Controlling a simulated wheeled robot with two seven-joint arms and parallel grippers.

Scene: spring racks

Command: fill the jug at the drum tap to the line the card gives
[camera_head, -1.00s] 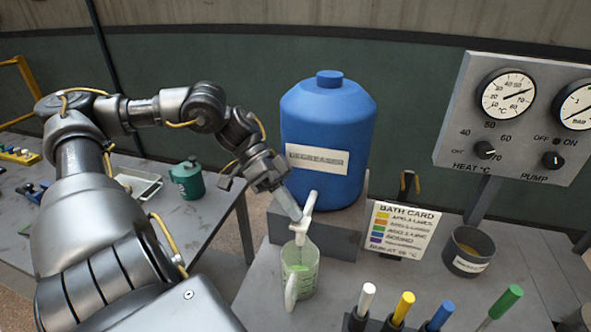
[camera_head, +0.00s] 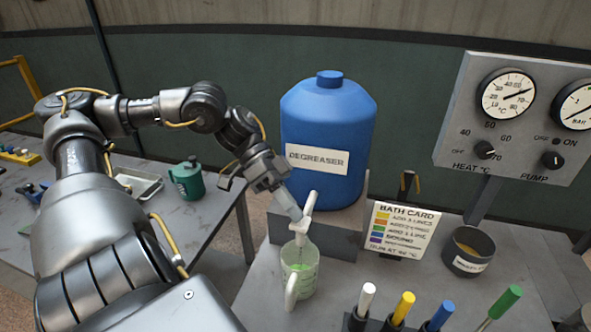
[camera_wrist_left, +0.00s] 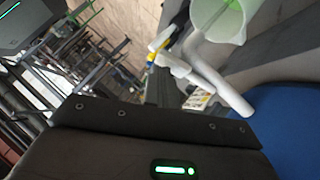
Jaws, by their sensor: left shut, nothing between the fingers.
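The blue drum (camera_head: 330,125) labelled DEGREASER stands on a grey stand, and its white tap (camera_head: 303,226) sticks out at the front. The clear jug (camera_head: 304,275) stands under the tap with pale green liquid in its lower part; the exact level is hard to read. The jug (camera_wrist_left: 222,18) and tap (camera_wrist_left: 215,75) also show in the left wrist view. My left gripper (camera_head: 294,212) is shut and empty, its tip at the tap's lever; I cannot tell whether it touches. The bath card (camera_head: 402,228) stands right of the drum with coloured rows, its small text blurred. My right gripper is not in view.
A grey pot (camera_head: 468,252) stands right of the card. White, yellow, blue and green handles (camera_head: 404,308) stand along the front. A gauge panel (camera_head: 520,120) rises at the right. A green canister (camera_head: 187,178) and a tray (camera_head: 140,186) are on the left table.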

